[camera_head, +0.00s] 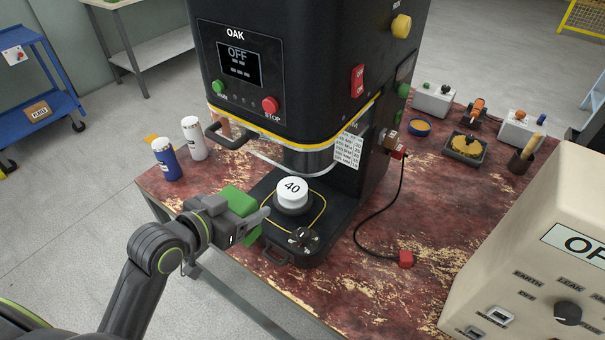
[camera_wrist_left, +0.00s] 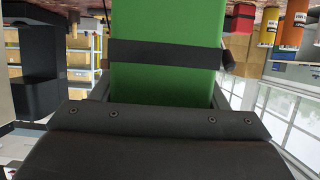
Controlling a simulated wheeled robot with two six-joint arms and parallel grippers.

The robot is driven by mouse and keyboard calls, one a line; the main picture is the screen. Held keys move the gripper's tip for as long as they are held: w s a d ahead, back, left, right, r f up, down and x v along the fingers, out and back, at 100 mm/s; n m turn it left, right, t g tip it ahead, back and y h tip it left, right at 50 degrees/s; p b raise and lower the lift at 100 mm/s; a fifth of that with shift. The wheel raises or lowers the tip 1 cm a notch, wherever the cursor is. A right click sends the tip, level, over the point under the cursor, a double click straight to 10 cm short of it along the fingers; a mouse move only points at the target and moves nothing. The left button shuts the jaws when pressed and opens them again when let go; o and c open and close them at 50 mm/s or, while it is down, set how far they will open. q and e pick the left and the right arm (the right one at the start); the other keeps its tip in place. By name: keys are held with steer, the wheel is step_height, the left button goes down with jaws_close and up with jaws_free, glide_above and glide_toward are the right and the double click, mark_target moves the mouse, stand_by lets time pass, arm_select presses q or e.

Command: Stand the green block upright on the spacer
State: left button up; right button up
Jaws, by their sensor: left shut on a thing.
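The green block (camera_head: 236,200) is held by my left gripper (camera_head: 254,222), which is shut on it, at the front left of the black machine. In the left wrist view the green block (camera_wrist_left: 165,85) fills the middle, with a dark bar across it. A white round spacer marked 40 (camera_head: 292,189) sits on the machine's black base plate, inside a yellow outline. The block is to the left of the spacer and apart from it. The gripper hides part of the block. My right gripper is not in view.
The machine head (camera_head: 290,75), marked OAK with its display reading OFF, overhangs the spacer. A black knob (camera_head: 303,239) stands on the front of the base plate. A blue bottle (camera_head: 167,160) and a white bottle (camera_head: 194,140) stand left. A cable ends in a red piece (camera_head: 406,259) at right.

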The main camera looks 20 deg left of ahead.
arm_select(q)
steer(key=shift+w+f, duration=0.1)
steer(key=shift+w, duration=0.15)
steer(key=w+d, duration=0.1)
steer(key=w, duration=0.3)
steer(key=w+d+p, duration=0.1)
steer(key=w+d, duration=0.1)
steer(key=w, duration=0.2)
steer(key=w+d+p, duration=0.1)
steer(key=w, duration=0.2)
steer(key=shift+w+d, duration=0.2)
steer(key=shift+w, duration=0.2)
steer(key=shift+w+d, duration=0.15)
steer(key=shift+w, duration=0.35)
steer(key=w, duration=0.1)
steer(key=w+d, duration=0.1)
steer(key=w, duration=0.1)
steer(key=shift+w+d+p, duration=0.15)
steer(key=shift+w+p, duration=0.05)
steer(key=shift+p, duration=0.1)
steer(key=shift+f, duration=0.5)
steer(key=shift+w+f, duration=0.1)
steer(key=shift+f, duration=0.15)
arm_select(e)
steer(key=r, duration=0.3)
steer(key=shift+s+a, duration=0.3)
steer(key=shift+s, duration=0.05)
